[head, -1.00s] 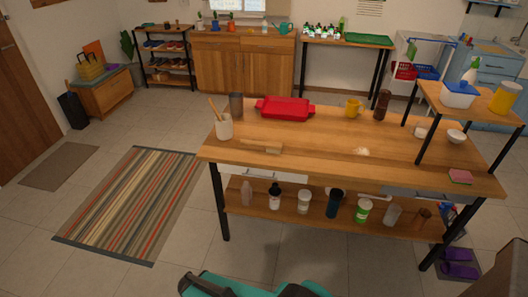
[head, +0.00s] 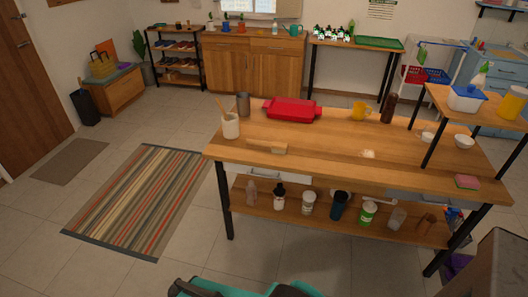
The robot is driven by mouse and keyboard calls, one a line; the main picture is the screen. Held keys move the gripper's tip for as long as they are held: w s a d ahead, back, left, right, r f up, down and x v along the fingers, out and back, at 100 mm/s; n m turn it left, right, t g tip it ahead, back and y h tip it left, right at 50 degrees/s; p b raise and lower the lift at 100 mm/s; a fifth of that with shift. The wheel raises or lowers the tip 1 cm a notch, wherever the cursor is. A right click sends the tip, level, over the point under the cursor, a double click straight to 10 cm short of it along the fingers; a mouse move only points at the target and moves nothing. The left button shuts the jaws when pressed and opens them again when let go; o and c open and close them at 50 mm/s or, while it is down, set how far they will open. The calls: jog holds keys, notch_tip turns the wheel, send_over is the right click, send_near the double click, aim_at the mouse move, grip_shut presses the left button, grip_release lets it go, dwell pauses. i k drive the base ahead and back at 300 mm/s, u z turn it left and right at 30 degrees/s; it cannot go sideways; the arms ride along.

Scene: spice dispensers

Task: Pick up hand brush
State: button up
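The hand brush (head: 267,147) is a small light wooden brush. It lies on the wooden worktable (head: 330,150), toward the left side and near the front edge. It is uncovered, with clear tabletop around it. My gripper cannot be made out in the head view; only teal and black parts of my own body show at the bottom edge, well short of the table.
A utensil crock (head: 231,126), a dark cup (head: 243,104) and a red tray (head: 291,110) stand left and behind the brush. A pale pile (head: 368,154) lies to its right. A brown box (head: 500,268) stands front right. The floor left of the table holds a striped rug (head: 140,200).

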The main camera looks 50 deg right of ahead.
aim_at(278, 147)
jog(key=i, duration=1)
jog(key=u, duration=0.15)
jog(key=k, duration=0.95)
jog(key=z, duration=0.15)
jog(key=i, duration=0.55)
